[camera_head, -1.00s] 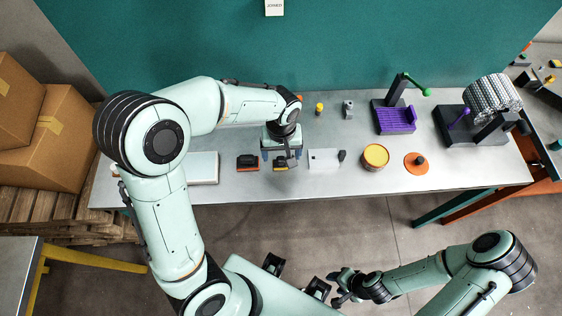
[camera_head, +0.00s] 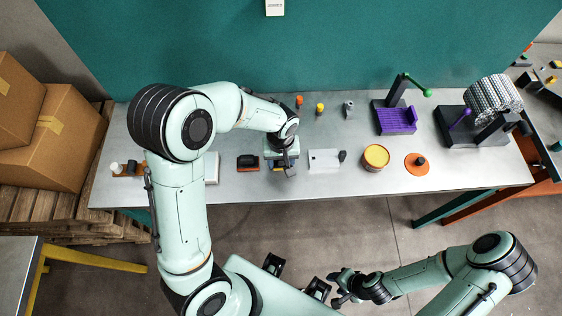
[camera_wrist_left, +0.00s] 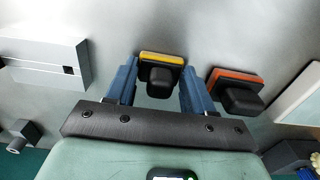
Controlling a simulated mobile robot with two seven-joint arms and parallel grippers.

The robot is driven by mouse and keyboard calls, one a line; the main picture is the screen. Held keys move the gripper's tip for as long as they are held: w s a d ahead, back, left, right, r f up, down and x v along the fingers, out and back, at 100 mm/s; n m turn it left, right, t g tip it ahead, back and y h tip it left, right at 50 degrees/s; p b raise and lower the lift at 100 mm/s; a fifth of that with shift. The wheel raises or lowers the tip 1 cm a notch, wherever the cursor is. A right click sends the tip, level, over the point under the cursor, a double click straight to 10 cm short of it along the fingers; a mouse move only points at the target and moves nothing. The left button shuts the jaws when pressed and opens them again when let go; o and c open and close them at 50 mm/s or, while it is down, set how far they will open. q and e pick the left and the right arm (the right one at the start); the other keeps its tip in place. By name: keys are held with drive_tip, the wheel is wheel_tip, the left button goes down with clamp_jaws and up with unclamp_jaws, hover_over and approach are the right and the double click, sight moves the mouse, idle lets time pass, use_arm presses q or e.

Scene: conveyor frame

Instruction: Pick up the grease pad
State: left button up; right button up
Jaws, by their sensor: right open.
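Two black-handled pads lie side by side on the grey table. One has a yellow edge (camera_head: 279,169) and the other an orange-red edge (camera_head: 248,163); which is the grease pad is not marked. My left gripper (camera_head: 281,158) points down over the yellow-edged pad and partly hides it. In the left wrist view, the left gripper (camera_wrist_left: 160,75) is open, its blue fingers on either side of the yellow-edged pad (camera_wrist_left: 162,70), with gaps visible. The orange-edged pad (camera_wrist_left: 235,90) is outside the fingers. My right gripper (camera_head: 337,287) is open and empty, away from the table.
A white box (camera_head: 323,161) is close to the right of the yellow-edged pad. A white flat block (camera_head: 212,168) lies left of the orange-edged pad, partly behind my arm. An orange tin (camera_head: 375,157) and a purple fixture (camera_head: 396,119) stand further right. Small knobs stand behind.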

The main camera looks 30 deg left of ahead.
use_arm(q)
drive_tip(key=shift+r, duration=0.15)
wheel_tip(320, 180, up, 20)
drive_tip(key=shift+f+p, duration=0.1)
drive_tip(key=shift+p, duration=1)
use_arm(e)
drive_tip(key=w+r, duration=0.1)
drive_tip(key=r, duration=0.1)
drive_tip(key=shift+w+r, duration=0.35)
drive_tip(key=shift+w, duration=0.05)
use_arm(q)
drive_tip(key=o, duration=0.3)
drive_tip(key=shift+c, duration=1.1)
